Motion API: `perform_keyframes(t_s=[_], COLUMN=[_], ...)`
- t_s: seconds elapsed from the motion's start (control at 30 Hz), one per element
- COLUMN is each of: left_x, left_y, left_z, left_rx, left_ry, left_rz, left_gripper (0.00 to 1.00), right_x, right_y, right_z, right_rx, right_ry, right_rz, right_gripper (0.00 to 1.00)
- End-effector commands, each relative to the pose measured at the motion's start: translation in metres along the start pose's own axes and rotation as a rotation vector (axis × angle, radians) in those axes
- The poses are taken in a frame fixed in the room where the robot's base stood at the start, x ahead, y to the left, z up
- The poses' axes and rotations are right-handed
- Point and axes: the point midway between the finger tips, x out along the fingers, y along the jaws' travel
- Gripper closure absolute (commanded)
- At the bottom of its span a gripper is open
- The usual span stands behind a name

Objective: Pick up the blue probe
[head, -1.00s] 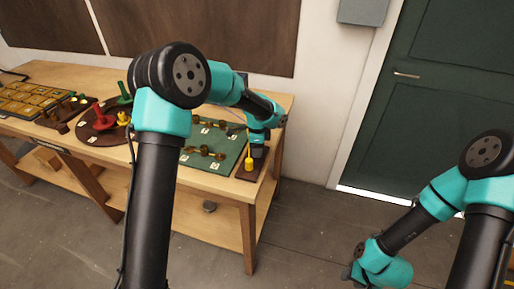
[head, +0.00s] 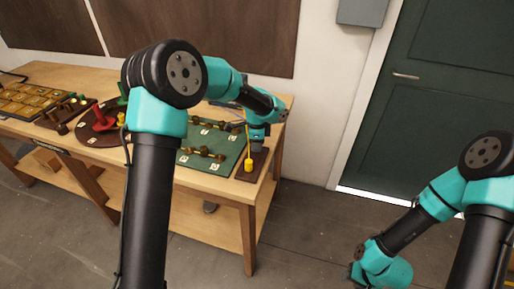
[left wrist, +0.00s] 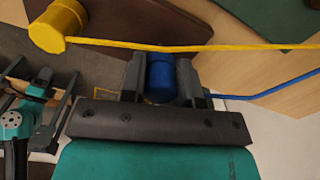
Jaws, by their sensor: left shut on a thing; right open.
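The blue probe (left wrist: 160,79) is between the two fingers of my left gripper (left wrist: 162,80) in the left wrist view. The fingers are shut on it, and a blue wire (left wrist: 270,90) runs from there to the right. In the head view my left gripper (head: 257,145) is over the brown stand (head: 251,175) at the table's right end; the blue probe is hard to make out there. My right gripper (head: 358,275) is low on the right, away from the table, empty and open.
A yellow probe (head: 249,164) stands on the brown stand close to my left gripper; its yellow wire (left wrist: 190,47) crosses near the fingers. A green mat (head: 225,160) with brass parts and a round board (head: 90,139) with coloured parts lie to the left.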

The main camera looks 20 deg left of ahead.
Motion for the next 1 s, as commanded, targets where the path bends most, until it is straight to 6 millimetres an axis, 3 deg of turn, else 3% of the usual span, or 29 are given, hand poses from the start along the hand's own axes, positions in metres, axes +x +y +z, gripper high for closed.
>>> perform_keyframes(t_s=[0.2,0.4,1.0], left_x=[-0.041,-0.07,-0.078], left_y=[-0.001,0.0,0.0], left_z=[0.0,0.0,0.0], left_rx=[-0.001,-0.002,-0.002], left_ry=[0.001,0.001,0.0], left_rz=[-0.003,-0.001,0.001], left_gripper=[0.94,0.94,0.94], right_x=[0.0,0.0,0.0], right_y=[0.0,0.0,0.0], right_z=[0.0,0.0,0.0], right_rx=[0.0,0.0,0.0], right_ry=[0.0,0.0,0.0], right_rz=[0.0,0.0,0.0], right_gripper=[0.57,0.57,0.57])
